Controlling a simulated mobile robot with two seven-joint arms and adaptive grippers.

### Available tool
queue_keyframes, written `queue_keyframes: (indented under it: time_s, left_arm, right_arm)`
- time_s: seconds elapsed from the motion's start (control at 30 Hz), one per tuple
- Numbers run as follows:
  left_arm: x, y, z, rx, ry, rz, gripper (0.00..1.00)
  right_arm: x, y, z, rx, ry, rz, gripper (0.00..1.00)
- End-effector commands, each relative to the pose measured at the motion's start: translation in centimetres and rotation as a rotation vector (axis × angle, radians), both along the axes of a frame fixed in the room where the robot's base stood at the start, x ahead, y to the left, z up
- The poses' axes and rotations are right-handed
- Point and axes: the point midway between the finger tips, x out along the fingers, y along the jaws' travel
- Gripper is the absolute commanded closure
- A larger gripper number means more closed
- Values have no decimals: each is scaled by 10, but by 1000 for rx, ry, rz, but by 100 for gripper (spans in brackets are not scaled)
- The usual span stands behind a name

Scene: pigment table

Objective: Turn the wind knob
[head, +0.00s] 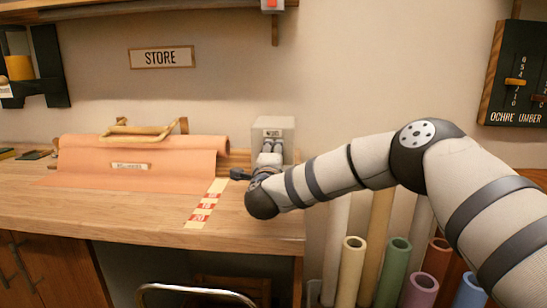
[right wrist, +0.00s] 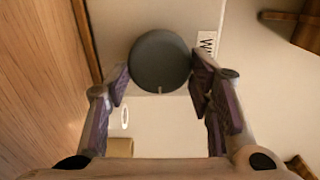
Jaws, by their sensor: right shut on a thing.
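The wind knob (right wrist: 160,62) is a round dark grey disc with a light tick at its lower edge in the right wrist view. It sits on the face of a pale box (head: 287,125) at the right end of the bench. My right gripper (right wrist: 160,80) is shut on the knob, a finger on each side of its rim. In the head view my right gripper (head: 271,148) is in front of the box and hides the knob. A label (right wrist: 207,42) starting with W is partly covered by a finger. My left gripper is not in view.
A red-and-white marked strip (head: 207,204) runs to the bench's front edge. Several coloured tubes (head: 394,262) stand below my right arm.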

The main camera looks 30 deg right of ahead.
Motion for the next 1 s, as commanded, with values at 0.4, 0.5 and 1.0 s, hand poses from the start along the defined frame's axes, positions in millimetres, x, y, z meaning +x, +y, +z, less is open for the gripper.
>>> queue_keyframes:
  time_s: [0.4,0.5,1.0]
  left_arm:
    - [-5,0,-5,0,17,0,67]
    - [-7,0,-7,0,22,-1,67]
    - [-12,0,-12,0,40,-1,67]
  right_arm:
    - [1,1,-2,334,-195,1,80]
    - [1,1,-3,406,-236,1,80]
    - [1,1,-2,631,-368,1,80]
